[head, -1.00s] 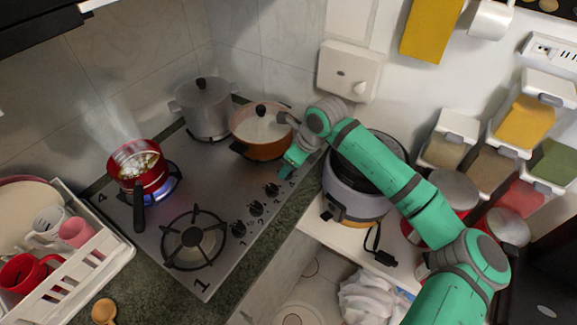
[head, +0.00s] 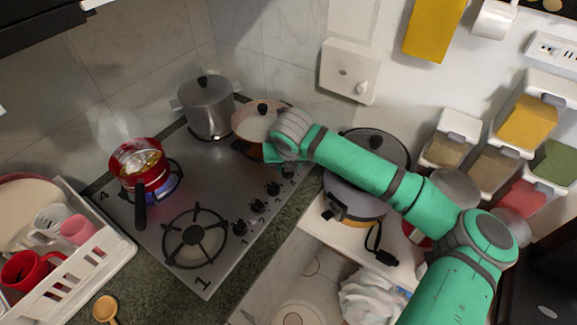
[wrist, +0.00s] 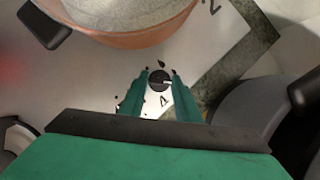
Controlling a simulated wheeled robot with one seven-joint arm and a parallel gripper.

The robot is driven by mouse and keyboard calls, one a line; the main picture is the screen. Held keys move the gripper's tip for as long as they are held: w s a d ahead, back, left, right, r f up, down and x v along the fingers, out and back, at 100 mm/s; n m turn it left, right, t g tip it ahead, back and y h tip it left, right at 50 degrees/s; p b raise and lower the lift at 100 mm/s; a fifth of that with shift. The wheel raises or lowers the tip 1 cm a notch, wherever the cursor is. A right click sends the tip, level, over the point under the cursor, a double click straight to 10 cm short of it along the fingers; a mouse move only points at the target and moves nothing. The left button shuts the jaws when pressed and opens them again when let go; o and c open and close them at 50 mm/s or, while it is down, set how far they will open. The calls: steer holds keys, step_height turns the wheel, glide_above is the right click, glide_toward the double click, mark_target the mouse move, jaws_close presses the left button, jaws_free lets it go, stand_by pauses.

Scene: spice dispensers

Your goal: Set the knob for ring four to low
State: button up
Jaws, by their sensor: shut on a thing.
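My gripper (wrist: 160,76) is shut on a dark round knob (wrist: 158,82) in the wrist view, one finger on each side. A "4" is printed on the steel beside this knob. In the head view my gripper (head: 279,163) is at the far end of the knob row and hides that knob. Ring four, marked "4" at the hob's left, has a blue flame (head: 166,190) under a red pot (head: 136,172) with steam over it. The exact setting of the knob is too small to read.
Several other knobs (head: 257,206) run along the hob's right edge. An orange pan (head: 246,124) stands close beyond my gripper. A grey pot (head: 206,107) is at the back. A rice cooker (head: 347,197) stands under my arm. The front ring (head: 195,238) is bare.

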steer(key=shift+m+h, duration=0.3)
steer(key=shift+m, duration=0.5)
steer(key=o, duration=1)
steer(key=shift+o, duration=0.2)
steer(key=shift+r, duration=0.1)
steer(key=v, duration=1)
steer(key=shift+r, duration=0.3)
